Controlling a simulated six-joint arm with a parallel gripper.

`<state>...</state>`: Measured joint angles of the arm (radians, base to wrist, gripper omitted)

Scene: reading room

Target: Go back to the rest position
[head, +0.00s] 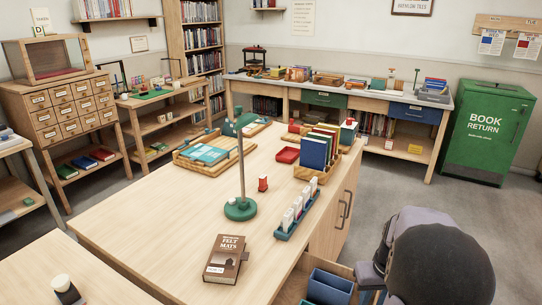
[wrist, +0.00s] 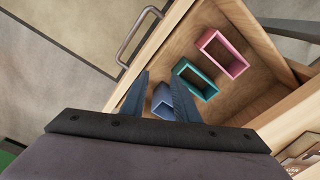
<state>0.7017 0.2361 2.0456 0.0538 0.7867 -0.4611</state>
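My gripper (wrist: 161,75) shows in the wrist view with its two blue-grey fingers apart, above an open wooden drawer (wrist: 262,45). A blue bin (wrist: 163,101) shows between and beyond the fingers, partly hidden by them and the gripper body. I see no object clamped by the fingers. A teal bin (wrist: 195,80) and a pink bin (wrist: 223,54) lie further along the drawer. In the head view my arm's dark rounded end is at the lower right, beside the drawer and a blue bin (head: 329,287); the fingertips are not clear there.
The drawer's metal handle (wrist: 137,36) is near the fingers. Grey floor (head: 410,190) lies open towards the green book-return bin (head: 487,132).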

